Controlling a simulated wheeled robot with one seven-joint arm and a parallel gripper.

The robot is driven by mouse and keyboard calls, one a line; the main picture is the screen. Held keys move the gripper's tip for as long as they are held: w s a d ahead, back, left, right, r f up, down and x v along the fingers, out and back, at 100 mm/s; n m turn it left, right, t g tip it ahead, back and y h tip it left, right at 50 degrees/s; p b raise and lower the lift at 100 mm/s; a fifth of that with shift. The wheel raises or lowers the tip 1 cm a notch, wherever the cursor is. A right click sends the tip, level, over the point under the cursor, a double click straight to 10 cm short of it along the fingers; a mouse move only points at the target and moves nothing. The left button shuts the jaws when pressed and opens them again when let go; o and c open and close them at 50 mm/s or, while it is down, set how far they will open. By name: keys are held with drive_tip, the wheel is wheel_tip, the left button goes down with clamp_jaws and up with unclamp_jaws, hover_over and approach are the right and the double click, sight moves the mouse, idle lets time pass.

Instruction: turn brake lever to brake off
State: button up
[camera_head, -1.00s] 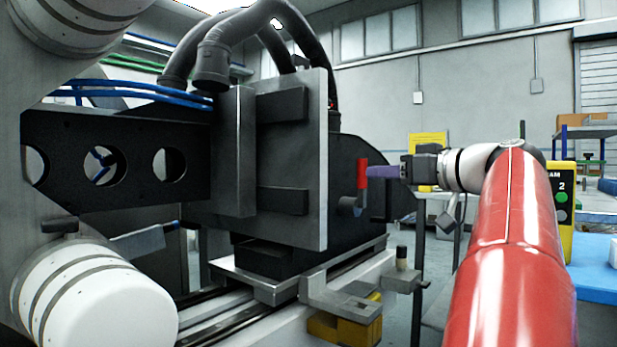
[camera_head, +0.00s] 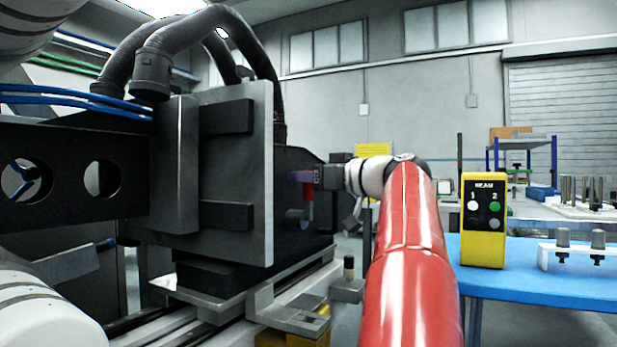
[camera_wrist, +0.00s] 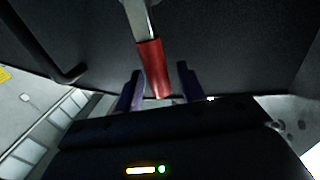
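The brake lever (camera_head: 308,207) has a red grip and stands on the right side of the black machine housing (camera_head: 295,240). In the wrist view the red grip (camera_wrist: 151,66) hangs from a metal shaft, and its lower end lies between the two purple fingers of my gripper (camera_wrist: 158,90). The fingers are apart, with a visible gap on each side of the grip. In the head view my gripper (camera_head: 303,177) is at the lever and its fingers partly cover the grip's upper part. The lever's pivot is only partly visible.
A yellow box with buttons (camera_head: 483,220) stands on a blue table (camera_head: 540,275) at the right. A grey bracket (camera_head: 290,312) on a yellow block lies below the lever. Thick black hoses (camera_head: 190,40) arch over the machine. A grey bench (camera_head: 530,207) is behind.

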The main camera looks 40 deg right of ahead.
clamp_jaws()
drive_tip(key=shift+d, duration=0.1)
drive_tip(key=w+d+f+m+g+y+p, duration=0.1)
drive_tip(key=d+f+m+p, duration=0.4)
drive_tip(key=m+p, duration=0.6)
drive_tip(key=shift+w+d+f+m+g+y+p, duration=0.4)
drive_tip(key=shift+w+d+g, duration=0.3)
drive_tip(key=shift+w+d, duration=0.45)
drive_tip(key=shift+r, duration=0.15)
unclamp_jaws()
drive_tip(key=shift+s, duration=0.1)
